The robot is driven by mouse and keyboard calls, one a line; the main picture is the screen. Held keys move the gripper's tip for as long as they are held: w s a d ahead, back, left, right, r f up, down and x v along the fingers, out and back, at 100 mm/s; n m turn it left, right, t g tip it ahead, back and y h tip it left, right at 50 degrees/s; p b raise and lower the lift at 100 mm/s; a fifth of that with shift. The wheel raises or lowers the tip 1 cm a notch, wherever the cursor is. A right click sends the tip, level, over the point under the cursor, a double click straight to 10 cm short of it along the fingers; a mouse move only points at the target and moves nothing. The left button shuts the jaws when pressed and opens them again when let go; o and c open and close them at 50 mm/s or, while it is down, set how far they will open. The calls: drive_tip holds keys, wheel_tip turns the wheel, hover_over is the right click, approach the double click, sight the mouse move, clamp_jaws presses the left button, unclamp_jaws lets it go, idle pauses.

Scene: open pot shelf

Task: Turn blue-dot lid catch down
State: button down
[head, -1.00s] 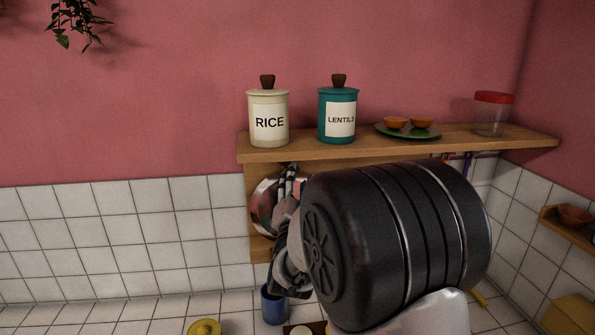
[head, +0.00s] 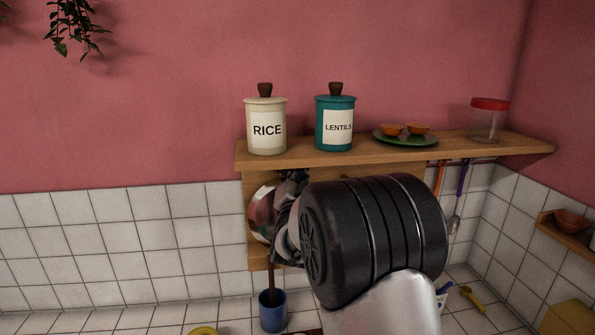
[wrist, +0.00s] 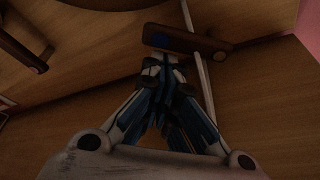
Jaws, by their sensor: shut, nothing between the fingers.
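In the wrist view a dark brown wooden catch (wrist: 185,40) with a faint bluish mark lies roughly crosswise on the wooden board. My gripper (wrist: 163,64) is shut and empty, its fingertips right at the left part of this catch; I cannot tell if they touch. A second brown catch (wrist: 22,48) shows at the upper left, beside a dark round edge. In the head view a shiny metal lid (head: 262,212) sits against the board under the shelf, partly hidden by my gripper (head: 292,184). My arm hides the catches there.
The shelf (head: 300,158) above carries a rice canister (head: 265,126), a lentils canister (head: 335,124), a green plate with orange bowls (head: 405,138) and a red-lidded jar (head: 488,120). A blue cup (head: 272,312) stands below. A thin pale rod (wrist: 201,75) runs beside my fingers.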

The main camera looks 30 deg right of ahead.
drive_tip(key=shift+f+m+g+h+b, duration=0.3)
drive_tip(key=shift+f+m+b, duration=0.1)
drive_tip(key=shift+m+b, duration=0.6)
drive_tip(key=f+m+b, duration=0.1)
drive_tip(key=m+b, duration=0.1)
drive_tip(key=a+m+g+b, duration=0.1)
drive_tip(key=m, duration=0.1)
drive_tip(key=f+m+g+b, duration=0.1)
drive_tip(key=m+b, duration=0.1)
drive_tip(key=shift+w+a+f+b, duration=0.25)
drive_tip(key=shift+a+f+b, duration=0.05)
drive_tip(key=shift+f, duration=0.05)
drive_tip(key=shift+w+a+f+m+g+b, duration=0.1)
drive_tip(key=shift+a+f+m+g+b, duration=0.15)
drive_tip(key=shift+m, duration=0.65)
drive_tip(key=shift+w+a+f+m+g+b, duration=0.15)
drive_tip(key=shift+a+m+g, duration=0.2)
drive_tip(key=shift+m, duration=0.55)
drive_tip(key=shift+s, duration=0.1)
drive_tip(key=shift+f, duration=0.1)
